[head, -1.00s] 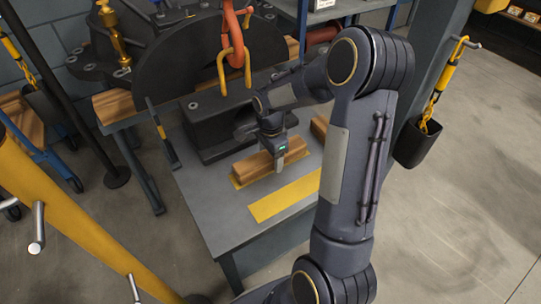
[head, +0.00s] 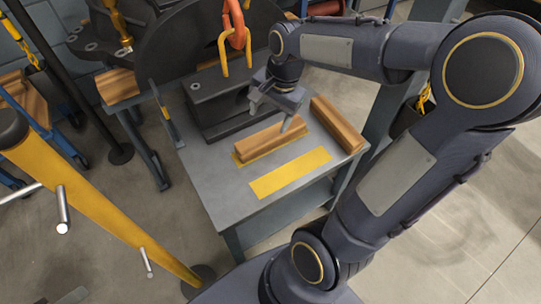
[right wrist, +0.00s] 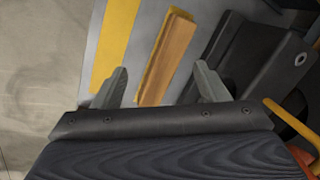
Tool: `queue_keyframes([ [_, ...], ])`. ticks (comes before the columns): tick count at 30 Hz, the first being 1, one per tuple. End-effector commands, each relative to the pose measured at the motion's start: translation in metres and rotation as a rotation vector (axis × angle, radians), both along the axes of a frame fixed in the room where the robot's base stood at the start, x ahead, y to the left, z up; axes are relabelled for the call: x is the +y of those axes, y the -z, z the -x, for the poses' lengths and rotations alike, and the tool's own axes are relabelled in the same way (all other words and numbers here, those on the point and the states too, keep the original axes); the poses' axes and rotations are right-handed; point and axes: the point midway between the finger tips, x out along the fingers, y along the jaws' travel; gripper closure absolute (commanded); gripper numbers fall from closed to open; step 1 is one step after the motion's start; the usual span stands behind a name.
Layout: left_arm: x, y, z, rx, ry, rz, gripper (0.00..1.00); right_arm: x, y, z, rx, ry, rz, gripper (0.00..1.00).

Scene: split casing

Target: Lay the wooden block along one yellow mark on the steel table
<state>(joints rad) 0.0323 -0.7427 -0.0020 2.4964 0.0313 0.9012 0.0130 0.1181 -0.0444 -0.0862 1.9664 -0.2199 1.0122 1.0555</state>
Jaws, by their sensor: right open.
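The steel table (head: 222,188) bears two yellow marks. One wooden block (head: 268,142) lies lengthwise along the rear yellow mark (head: 240,160), whose edge shows beside it. The front yellow mark (head: 290,172) is bare. A second wooden block (head: 338,124) lies at the table's right side, off the marks, at an angle to the first. My right gripper (head: 271,119) is open, just above and behind the first block. In the right wrist view the block (right wrist: 168,58) appears between the open, empty fingers (right wrist: 161,68), apart from both. My left gripper is out of view.
A dark casing part (head: 222,108) stands on the table directly behind the first block. An orange hook with a yellow link (head: 236,42) hangs over it. A yellow post (head: 95,205) rises at the left. The table's front is clear.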

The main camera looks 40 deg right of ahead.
Motion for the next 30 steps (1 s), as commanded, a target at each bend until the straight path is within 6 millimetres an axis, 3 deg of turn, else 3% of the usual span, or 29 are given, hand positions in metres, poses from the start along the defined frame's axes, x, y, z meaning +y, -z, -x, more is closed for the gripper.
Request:
queue_keyframes([
  [3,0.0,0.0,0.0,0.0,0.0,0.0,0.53,0.037,-0.021,0.05,-0.175,-0.322,0.003,0.33],
  [6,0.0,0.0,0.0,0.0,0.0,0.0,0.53,0.063,-0.025,0.084,-0.309,-0.57,0.037,0.33],
  [12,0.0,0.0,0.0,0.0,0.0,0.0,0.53,0.096,-0.017,0.125,-0.488,-0.886,0.124,0.33],
  [25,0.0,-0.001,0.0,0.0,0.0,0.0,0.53,0.103,-0.015,0.133,-0.528,-0.966,0.154,0.33],
  [30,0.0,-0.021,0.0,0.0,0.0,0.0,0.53,0.103,-0.035,0.133,-0.527,-0.965,0.153,0.33],
])
